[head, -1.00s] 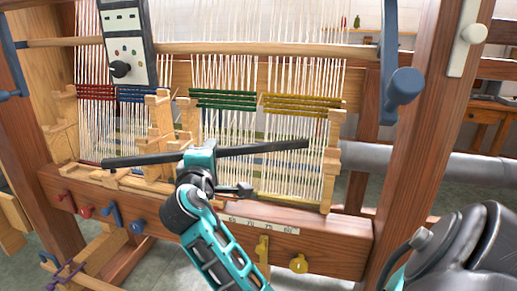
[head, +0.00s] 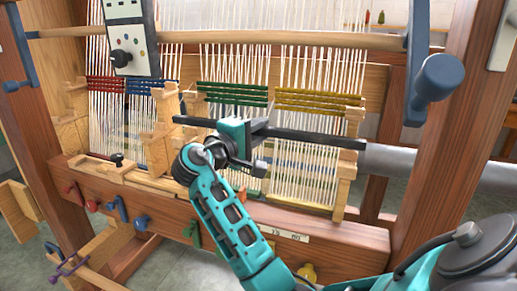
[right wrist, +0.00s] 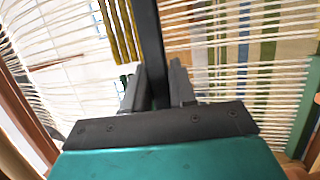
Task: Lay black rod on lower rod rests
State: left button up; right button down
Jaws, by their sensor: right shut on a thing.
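The black rod (head: 310,136) lies nearly level across the front of the white warp threads in the head view. My right gripper (head: 248,142) is shut on it, left of its middle. In the right wrist view the rod (right wrist: 150,45) runs between the two fingers of this gripper (right wrist: 158,88). The rod's left end is close to a wooden post (head: 164,107); its right end crosses in front of the right wooden post (head: 345,185). Whether it touches either post, I cannot tell. Which pegs are the lower rod rests is unclear. My left gripper is out of view.
The wooden loom's front beam (head: 330,233) runs below, with coloured pegs (head: 141,221) on it. A light wooden bar (head: 290,39) crosses above, with a white control panel (head: 128,32) at left. A blue crank (head: 435,77) juts out at right. Green and yellow bands (head: 320,98) cross the threads.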

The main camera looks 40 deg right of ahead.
jog(key=shift+f, duration=1.95)
jog(key=shift+f+b, duration=0.15)
jog(key=shift+b, duration=0.15)
jog(key=c, duration=0.9)
grip_release()
jog(key=a, duration=0.4)
jog(key=s+a, duration=0.1)
jog(key=a, duration=0.3)
jog(key=s+a, duration=0.1)
jog(key=a, duration=0.2)
jog(key=shift+s+a, duration=0.2)
jog(key=shift+a, duration=0.2)
jog(key=shift+a, duration=0.1)
